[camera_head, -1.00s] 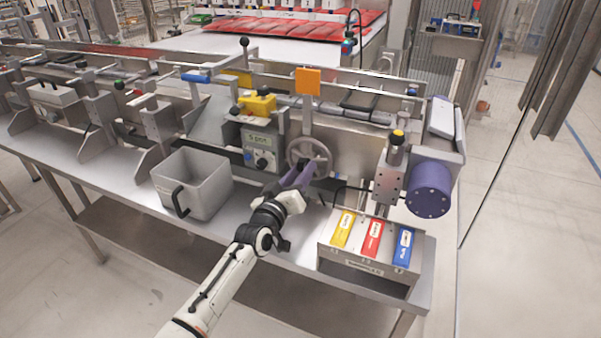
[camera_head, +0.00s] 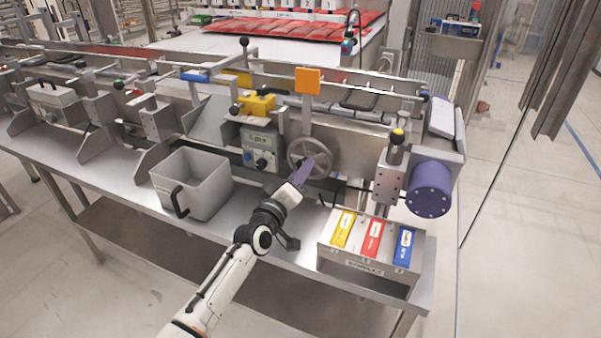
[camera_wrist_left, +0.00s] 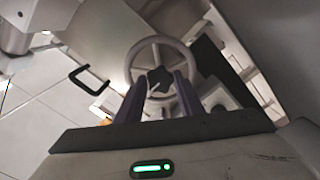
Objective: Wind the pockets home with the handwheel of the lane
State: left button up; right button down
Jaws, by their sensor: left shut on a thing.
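The grey handwheel (camera_head: 329,149) stands upright on the front of the lane, below an orange square plate (camera_head: 308,81). My left gripper (camera_head: 305,166), with purple fingers, reaches its middle from the front and is shut on it. In the left wrist view the round rim of the handwheel (camera_wrist_left: 161,40) shows beyond the fingers. A dark, star-shaped hub sits between the two fingertips (camera_wrist_left: 159,82). The exact contact is partly hidden by the fingers. The pockets cannot be made out clearly. My right gripper is not in view.
A grey open bin (camera_head: 205,184) with a black handle stands left of my arm. A control box (camera_head: 260,146) with a yellow top sits beside the handwheel. A stand (camera_head: 349,260) with yellow, red and blue labelled pieces and a purple motor (camera_head: 429,189) are to the right.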

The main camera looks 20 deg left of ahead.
pick_arm(q)
jog(key=o, duration=1.1)
jog(key=shift+c, duration=0.2)
jog(key=s+a+p, duration=0.1)
jog(key=s, duration=0.9)
jog(key=shift+s, duration=0.15)
